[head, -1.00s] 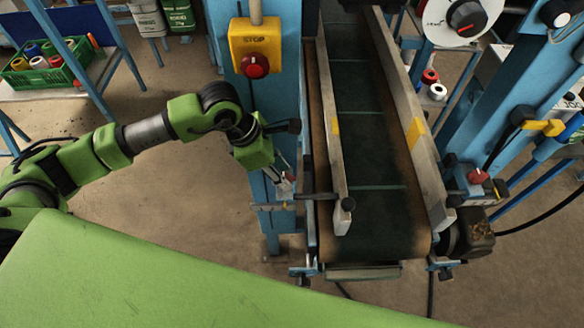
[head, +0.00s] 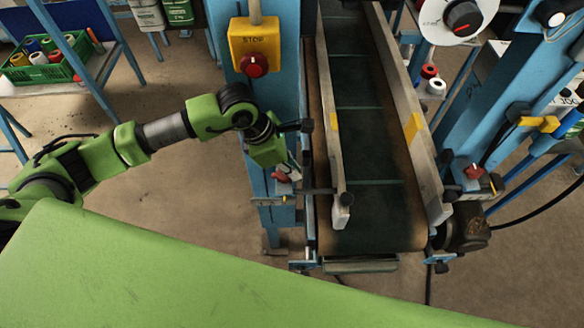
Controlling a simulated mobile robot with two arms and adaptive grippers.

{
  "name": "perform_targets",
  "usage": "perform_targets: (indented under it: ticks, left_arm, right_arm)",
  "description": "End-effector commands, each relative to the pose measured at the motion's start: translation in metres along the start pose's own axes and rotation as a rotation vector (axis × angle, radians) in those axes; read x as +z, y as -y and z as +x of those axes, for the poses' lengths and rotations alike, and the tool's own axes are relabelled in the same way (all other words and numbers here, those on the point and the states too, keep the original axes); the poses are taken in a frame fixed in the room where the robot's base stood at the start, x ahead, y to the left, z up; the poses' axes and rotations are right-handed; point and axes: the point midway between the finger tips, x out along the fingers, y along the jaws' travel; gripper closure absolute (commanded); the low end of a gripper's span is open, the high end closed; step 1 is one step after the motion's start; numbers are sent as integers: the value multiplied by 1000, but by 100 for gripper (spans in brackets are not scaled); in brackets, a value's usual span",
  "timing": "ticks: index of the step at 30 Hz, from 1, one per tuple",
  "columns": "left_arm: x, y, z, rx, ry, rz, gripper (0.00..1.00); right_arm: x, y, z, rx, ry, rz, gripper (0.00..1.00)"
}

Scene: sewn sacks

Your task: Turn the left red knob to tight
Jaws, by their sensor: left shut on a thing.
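The left red knob (head: 281,177) sits on the blue post at the left side of the conveyor. My left gripper (head: 288,170) is at this knob, shut on it, and its fingers and the green wrist hide part of it. I cannot make out which way the knob points. A second red knob (head: 474,172) sits on the conveyor's right side, apart from my arm. My right gripper is not in view.
The conveyor belt (head: 368,150) runs between metal side rails. A yellow stop box (head: 254,46) with a red button is on the post above my gripper. A green crate (head: 40,66) of spools stands on a shelf at upper left. The floor at left is clear.

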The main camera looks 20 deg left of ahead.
Motion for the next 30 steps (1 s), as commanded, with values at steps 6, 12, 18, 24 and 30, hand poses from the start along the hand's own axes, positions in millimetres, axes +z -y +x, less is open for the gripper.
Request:
perform_targets:
  ticks: [6,12,18,24,30]
  left_arm:
    - [-8,1,5,-42,-15,91,100]
    - [-7,3,2,-53,-17,112,100]
    - [-8,3,3,-53,-18,111,78]
    - [-6,3,2,-51,-13,111,69]
    - [-5,2,0,-50,-9,112,69]
  right_arm:
    - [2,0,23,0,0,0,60]
    - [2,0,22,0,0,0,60]
    - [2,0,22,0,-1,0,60]
    - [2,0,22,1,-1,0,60]
    - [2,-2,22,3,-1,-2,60]
